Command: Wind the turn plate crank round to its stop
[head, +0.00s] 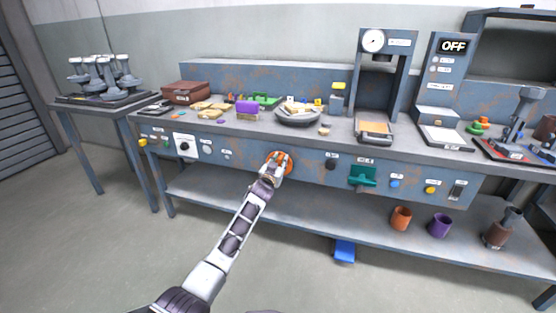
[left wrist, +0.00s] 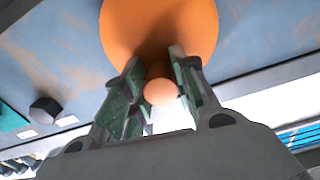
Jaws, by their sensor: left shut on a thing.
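The orange crank (head: 287,157) is a round disc on the front panel of the workbench, near its middle. In the left wrist view its orange disc (left wrist: 158,28) fills the top, and a knob (left wrist: 160,91) with a rounded pale orange end sticks out from it. My left gripper (head: 274,168) is at the disc. In the left wrist view its two green-padded fingers (left wrist: 158,92) stand on either side of the knob, shut on it. The gripper hides part of the disc in the head view. My right gripper is in neither view.
A green handle (head: 362,176) and several knobs sit along the panel to the right of the crank. A dark knob (left wrist: 45,110) shows in the left wrist view. The lower shelf (head: 330,220) holds an orange cup (head: 401,218) and a purple cup (head: 440,225).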

